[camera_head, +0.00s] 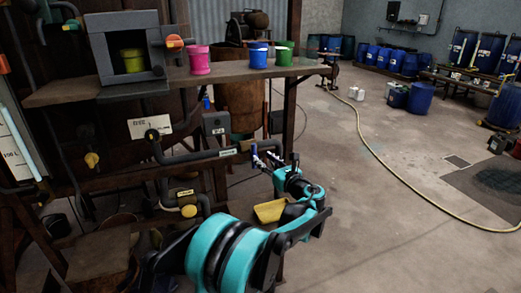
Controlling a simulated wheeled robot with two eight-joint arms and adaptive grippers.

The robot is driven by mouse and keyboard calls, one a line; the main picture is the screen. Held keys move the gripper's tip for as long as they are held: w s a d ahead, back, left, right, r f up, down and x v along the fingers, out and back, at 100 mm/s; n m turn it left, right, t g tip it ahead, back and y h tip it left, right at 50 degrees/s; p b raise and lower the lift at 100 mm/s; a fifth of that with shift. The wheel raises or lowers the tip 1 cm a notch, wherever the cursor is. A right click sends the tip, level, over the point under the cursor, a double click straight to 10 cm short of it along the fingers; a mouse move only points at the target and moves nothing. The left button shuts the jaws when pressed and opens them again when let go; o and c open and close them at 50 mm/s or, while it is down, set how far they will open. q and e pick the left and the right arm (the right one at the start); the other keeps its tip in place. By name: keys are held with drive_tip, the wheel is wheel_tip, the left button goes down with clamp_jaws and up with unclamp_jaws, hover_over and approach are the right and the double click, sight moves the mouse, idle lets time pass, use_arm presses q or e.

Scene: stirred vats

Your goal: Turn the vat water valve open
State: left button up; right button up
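Dark pipes with labelled valves run along the wooden frame at left. An orange-yellow valve handle (246,145) sits at the right end of the upper pipe, beside a small label. More yellow valve knobs show further left (152,134) and on the lower pipe (189,211). The labels are too small to read, so I cannot tell which is the vat water valve. My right gripper is out of view.
A shelf (225,74) above the pipes holds pink (199,60), blue (258,56) and green (284,53) cups. A wooden post (289,110) stands close behind the gripper. A yellow scoop-like piece (270,211) is below. A hose (372,150) crosses the open floor at right.

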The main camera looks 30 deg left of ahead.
sight(255, 152)
use_arm(q)
drive_tip(key=b+x, duration=0.1)
drive_tip(key=x, duration=0.6)
drive_tip(key=shift+w+a, duration=0.1)
drive_tip(key=shift+a, duration=0.2)
clamp_jaws()
